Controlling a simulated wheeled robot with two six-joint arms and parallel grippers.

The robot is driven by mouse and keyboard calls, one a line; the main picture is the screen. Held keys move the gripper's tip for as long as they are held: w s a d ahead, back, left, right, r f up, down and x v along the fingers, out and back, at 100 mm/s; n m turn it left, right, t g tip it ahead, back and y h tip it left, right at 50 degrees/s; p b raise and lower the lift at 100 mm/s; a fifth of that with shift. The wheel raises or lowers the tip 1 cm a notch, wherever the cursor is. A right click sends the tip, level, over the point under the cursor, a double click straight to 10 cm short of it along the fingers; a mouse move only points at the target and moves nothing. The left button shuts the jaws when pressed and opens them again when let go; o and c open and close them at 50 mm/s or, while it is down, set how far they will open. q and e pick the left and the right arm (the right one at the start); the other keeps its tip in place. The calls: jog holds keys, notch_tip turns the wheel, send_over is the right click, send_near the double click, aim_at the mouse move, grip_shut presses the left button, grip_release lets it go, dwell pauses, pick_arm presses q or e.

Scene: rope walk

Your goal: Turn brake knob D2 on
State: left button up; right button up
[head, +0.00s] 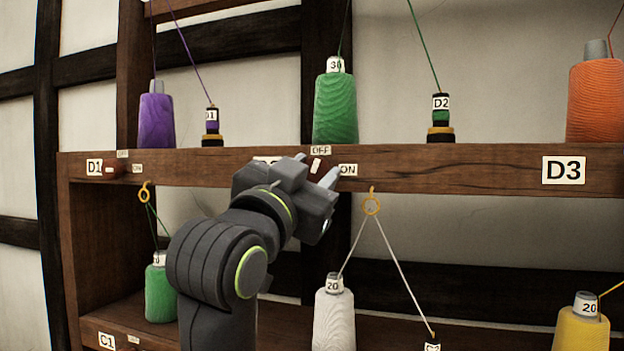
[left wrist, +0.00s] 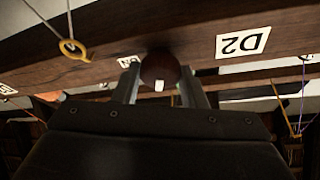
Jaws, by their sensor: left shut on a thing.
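Brake knob D2 is a dark red-brown round knob (left wrist: 160,68) on the front of the shelf board. Its white mark sits on the side toward the OFF label (head: 320,150), which is above the knob in the head view. The ON label (head: 348,170) is to its right and also shows in the left wrist view (left wrist: 128,61). My left gripper (head: 318,172) is shut on the knob, one finger on each side (left wrist: 160,88). The D2 plate (left wrist: 243,43) appears upside down in the left wrist view; my gripper mostly hides it in the head view. My right gripper is not in view.
Above the knob stand a green cone (head: 335,108) and a small D2 spool (head: 440,120). A yellow ring guide (head: 372,203) with white thread hangs just right of my gripper. A white cone (head: 334,315) stands below. Plate D3 (head: 563,170) is further right.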

pick_arm(q)
jog(key=m+g+h, duration=0.1)
jog(key=m, duration=0.1)
jog(key=m+g+b, duration=0.1)
jog(key=m, duration=0.2)
jog(key=shift+a+h, duration=0.1)
jog(key=shift+h, duration=0.3)
jog(key=m+g+b, duration=0.1)
jog(key=m, duration=0.3)
jog(key=shift+m+g+h+b, duration=0.3)
jog(key=shift+m+g+b, duration=0.05)
jog(key=shift+m+g, duration=0.05)
jog(key=m+g, duration=0.1)
jog(key=m, duration=0.2)
jog(key=shift+m+b, duration=0.4)
jog(key=shift+m+g, duration=0.8)
jog(key=shift+m, duration=0.6)
jog(key=o, duration=1)
jog(key=shift+c, duration=0.2)
jog(key=shift+r, duration=0.1)
